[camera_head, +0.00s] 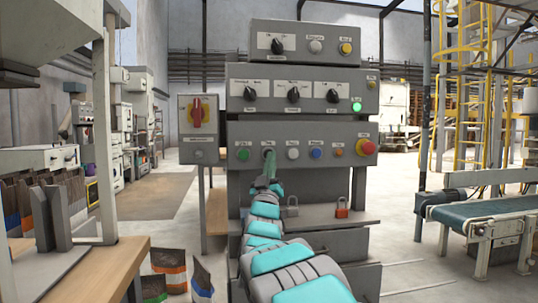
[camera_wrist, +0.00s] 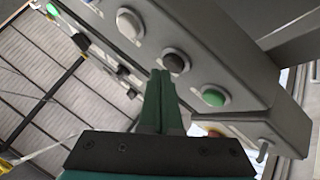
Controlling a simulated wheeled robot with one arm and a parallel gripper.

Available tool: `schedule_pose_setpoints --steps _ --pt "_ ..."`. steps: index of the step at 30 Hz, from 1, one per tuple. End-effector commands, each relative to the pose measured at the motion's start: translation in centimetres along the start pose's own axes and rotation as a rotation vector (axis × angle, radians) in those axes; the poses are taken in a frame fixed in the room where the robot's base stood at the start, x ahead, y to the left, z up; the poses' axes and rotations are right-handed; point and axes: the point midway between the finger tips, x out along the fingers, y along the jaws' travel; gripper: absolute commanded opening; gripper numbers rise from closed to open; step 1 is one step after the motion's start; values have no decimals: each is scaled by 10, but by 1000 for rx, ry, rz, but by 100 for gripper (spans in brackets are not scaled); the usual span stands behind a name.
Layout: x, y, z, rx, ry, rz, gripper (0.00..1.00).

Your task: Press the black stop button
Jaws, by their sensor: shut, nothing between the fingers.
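The black stop button (camera_head: 268,151) sits on the lower row of the grey control panel (camera_head: 330,131), between the green button (camera_head: 243,153) and the white button (camera_head: 293,153). In the wrist view the black button (camera_wrist: 176,62) is a dark round cap in a light ring. My gripper (camera_head: 271,160) is shut and empty, its fingers pointing at the panel just below the black button. In the wrist view the fingertips (camera_wrist: 162,73) appear right beside the black button. I cannot tell whether they touch it. In the head view the fingers partly cover the button.
The blue button (camera_head: 316,153), a small orange button (camera_head: 338,150) and a red emergency stop (camera_head: 365,147) continue the row. A red rotary switch (camera_head: 197,112) is at the left. Padlocks, including a red one (camera_head: 342,208), are on the shelf below. A conveyor (camera_head: 485,211) stands right.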

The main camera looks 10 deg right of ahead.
Motion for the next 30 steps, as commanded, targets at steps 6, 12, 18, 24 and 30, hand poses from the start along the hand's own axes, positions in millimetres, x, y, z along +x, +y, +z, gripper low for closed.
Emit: schedule_pose_setpoints --steps 6,12,18,24,30 --pt "2 -1 1 0 0 0 0" --pt "2 -1 1 0 1 0 0" --pt "4 -2 1 0 1 1 0" --pt "5 -3 2 1 1 1 0" --pt "7 -4 3 1 2 1 0"
